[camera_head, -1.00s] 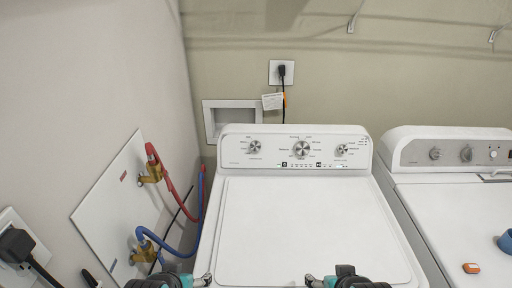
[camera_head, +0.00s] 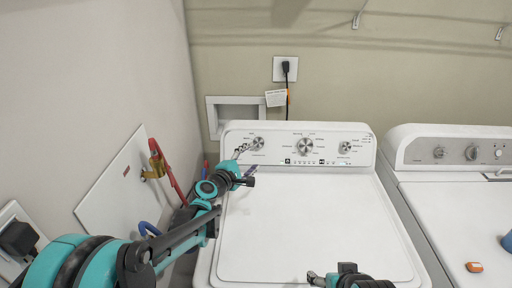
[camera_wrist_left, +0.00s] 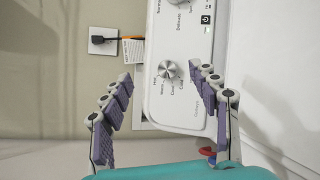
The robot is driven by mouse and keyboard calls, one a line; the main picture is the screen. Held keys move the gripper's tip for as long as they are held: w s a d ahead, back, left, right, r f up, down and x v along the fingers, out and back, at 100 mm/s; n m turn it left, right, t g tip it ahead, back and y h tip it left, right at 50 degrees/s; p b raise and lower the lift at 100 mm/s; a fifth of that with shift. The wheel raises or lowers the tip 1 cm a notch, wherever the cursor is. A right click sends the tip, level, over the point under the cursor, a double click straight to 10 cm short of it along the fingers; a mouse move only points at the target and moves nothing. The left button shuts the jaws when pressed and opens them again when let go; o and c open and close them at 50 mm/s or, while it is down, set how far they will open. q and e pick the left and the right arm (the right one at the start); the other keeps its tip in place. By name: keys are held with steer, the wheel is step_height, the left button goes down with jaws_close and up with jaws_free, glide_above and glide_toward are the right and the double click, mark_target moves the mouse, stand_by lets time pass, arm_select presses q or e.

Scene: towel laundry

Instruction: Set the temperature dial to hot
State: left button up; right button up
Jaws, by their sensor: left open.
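The left dial (camera_head: 258,143) is a round silver knob on the white washer's control panel, with small labels around it. My left gripper (camera_head: 246,160) is open, its fingertips close to this dial at the panel's left end. In the left wrist view the dial (camera_wrist_left: 167,70) shows between the two spread purple-padded fingers (camera_wrist_left: 160,76), apart from both. Its pointer setting is too small to read. My right gripper (camera_head: 324,279) is at the bottom edge over the washer lid; its fingers are only partly seen.
The panel also has a larger middle dial (camera_head: 305,146) and a right dial (camera_head: 345,147). A second white machine (camera_head: 450,215) stands at right, with an orange item (camera_head: 474,267) on it. Red hose (camera_head: 165,170) and wall box (camera_head: 228,112) are at left. The washer lid (camera_head: 310,220) is mostly clear.

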mark_target(257, 144)
arm_select(q)
steer(key=w+f+n+t, duration=0.1)
steer(key=w+f+n, duration=0.1)
steer(key=w, duration=0.3)
steer(key=w+d+f+n+b, duration=0.1)
steer(key=w+f+n, duration=0.1)
steer(key=w, duration=0.3)
steer(key=w+f+n+t+y, duration=0.1)
steer(key=w+f+n, duration=0.1)
steer(key=w+n, duration=0.2)
steer(key=shift+w+d+t+b, duration=0.2)
steer(key=shift+w+t+b, duration=0.1)
steer(key=shift+w+b, duration=0.1)
arm_select(e)
steer(key=shift+f, duration=0.9)
arm_select(q)
steer(key=shift+w+d, duration=0.1)
steer(key=shift+w, duration=0.35)
steer(key=shift+r, duration=0.1)
steer(key=c, duration=1.2)
